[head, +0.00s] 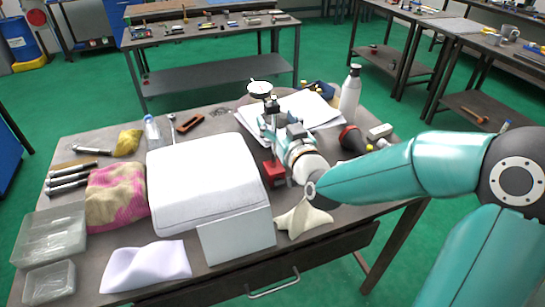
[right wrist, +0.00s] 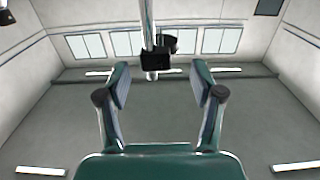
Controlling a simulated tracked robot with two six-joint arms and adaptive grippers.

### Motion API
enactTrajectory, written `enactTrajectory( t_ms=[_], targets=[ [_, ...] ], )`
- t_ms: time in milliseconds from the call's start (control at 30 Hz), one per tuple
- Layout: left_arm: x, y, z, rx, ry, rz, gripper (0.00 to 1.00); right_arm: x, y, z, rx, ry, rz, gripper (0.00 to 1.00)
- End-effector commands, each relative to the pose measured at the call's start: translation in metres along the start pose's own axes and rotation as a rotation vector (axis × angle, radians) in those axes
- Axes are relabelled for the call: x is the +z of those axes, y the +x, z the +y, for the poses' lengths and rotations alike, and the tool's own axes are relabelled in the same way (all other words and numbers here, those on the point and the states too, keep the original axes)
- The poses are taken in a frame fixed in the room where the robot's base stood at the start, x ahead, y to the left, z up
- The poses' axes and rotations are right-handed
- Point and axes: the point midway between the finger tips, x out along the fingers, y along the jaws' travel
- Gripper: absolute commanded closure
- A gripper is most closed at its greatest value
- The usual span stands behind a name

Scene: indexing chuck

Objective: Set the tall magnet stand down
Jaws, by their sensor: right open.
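The tall magnet stand has a red block base (head: 273,173) low beside my right wrist and a round dial gauge (head: 260,88) at its top. The base appears to rest on the table, though its contact edge is hard to see. My right gripper (head: 278,132) is at the stand's upright, above the red base, and partly hides it. In the right wrist view a metal post with a black clamp (right wrist: 155,60) shows in the gap between the spread fingers (right wrist: 163,85). The fingers look apart from the post on both sides. My left gripper is not in view.
A large pale padded block (head: 200,165) stands left of the stand. Paper sheets (head: 310,108), a white bottle (head: 350,95) and a black-and-red bulb-shaped thing (head: 352,140) are behind and right. A crumpled beige cloth (head: 301,218) lies in front. Clear trays (head: 50,235) sit at the left.

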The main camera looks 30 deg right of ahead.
Motion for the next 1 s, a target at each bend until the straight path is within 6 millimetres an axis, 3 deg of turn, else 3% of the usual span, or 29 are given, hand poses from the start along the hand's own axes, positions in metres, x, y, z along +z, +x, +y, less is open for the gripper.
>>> enactTrajectory(
  t_ms=[167,500,767,867,1000],
  targets=[
    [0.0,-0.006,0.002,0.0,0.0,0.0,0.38,-0.001,0.009,0.002,0.001,0.0,-0.001,0.33],
    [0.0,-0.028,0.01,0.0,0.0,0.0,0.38,-0.001,0.05,0.006,0.001,0.0,0.0,0.33],
    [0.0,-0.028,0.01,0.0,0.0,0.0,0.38,0.001,0.054,0.006,0.001,0.001,0.001,0.33],
    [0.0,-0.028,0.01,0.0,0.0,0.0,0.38,0.001,0.054,0.006,0.001,0.001,0.001,0.45],
    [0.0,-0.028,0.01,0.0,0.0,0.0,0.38,0.001,0.054,0.006,0.001,0.001,0.001,0.68]
  ],
)
